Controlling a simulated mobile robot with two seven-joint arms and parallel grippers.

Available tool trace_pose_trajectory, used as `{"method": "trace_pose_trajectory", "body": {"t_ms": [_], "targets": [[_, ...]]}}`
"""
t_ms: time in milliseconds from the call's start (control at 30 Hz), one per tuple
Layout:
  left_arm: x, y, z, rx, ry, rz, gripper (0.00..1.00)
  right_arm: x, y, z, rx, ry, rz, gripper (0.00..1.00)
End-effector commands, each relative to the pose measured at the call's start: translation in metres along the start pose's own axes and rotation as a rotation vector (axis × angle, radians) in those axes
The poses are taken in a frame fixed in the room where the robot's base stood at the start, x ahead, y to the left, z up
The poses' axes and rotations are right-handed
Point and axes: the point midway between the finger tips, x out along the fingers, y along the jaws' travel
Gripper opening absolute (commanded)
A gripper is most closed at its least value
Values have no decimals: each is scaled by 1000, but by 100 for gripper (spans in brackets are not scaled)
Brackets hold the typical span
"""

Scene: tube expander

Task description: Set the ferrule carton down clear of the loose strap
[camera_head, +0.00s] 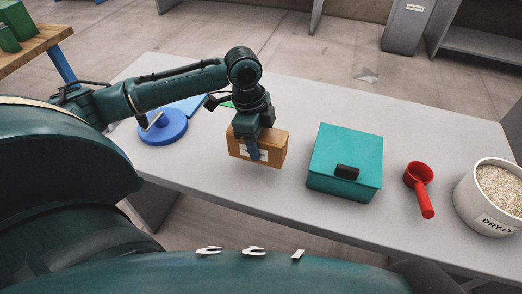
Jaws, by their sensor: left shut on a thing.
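The ferrule carton (272,149) is a small orange-brown box with a white label on its near face, in the middle of the head view. My left gripper (252,146) reaches down from above and is shut on it. A finger covers part of the near face and label. I cannot tell whether the carton's underside touches the table or hangs just above it. I cannot make out a loose strap for certain; a small green strip (228,104) shows partly behind the left wrist. My right gripper is not in view.
On the grey table (420,140), a teal lidded box (345,150) stands right of the carton. Further right are a red scoop (420,185) and a white tub of granules (490,205). A blue round object (163,130) and blue sheet (190,105) lie left. The table behind the teal box is clear.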

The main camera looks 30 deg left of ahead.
Motion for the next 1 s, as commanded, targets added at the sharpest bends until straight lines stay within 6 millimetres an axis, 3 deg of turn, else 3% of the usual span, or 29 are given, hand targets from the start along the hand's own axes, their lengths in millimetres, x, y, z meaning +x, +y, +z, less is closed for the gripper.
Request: {"method": "trace_pose_trajectory", "body": {"t_ms": [300,733,767,1000], "targets": [[44,0,7,-1,0,0,12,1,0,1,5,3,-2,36],[49,0,8,-1,0,0,12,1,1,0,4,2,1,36],[50,0,8,-1,-2,1,52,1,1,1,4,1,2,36],[49,0,8,-1,-2,1,72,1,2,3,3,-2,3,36]]}}
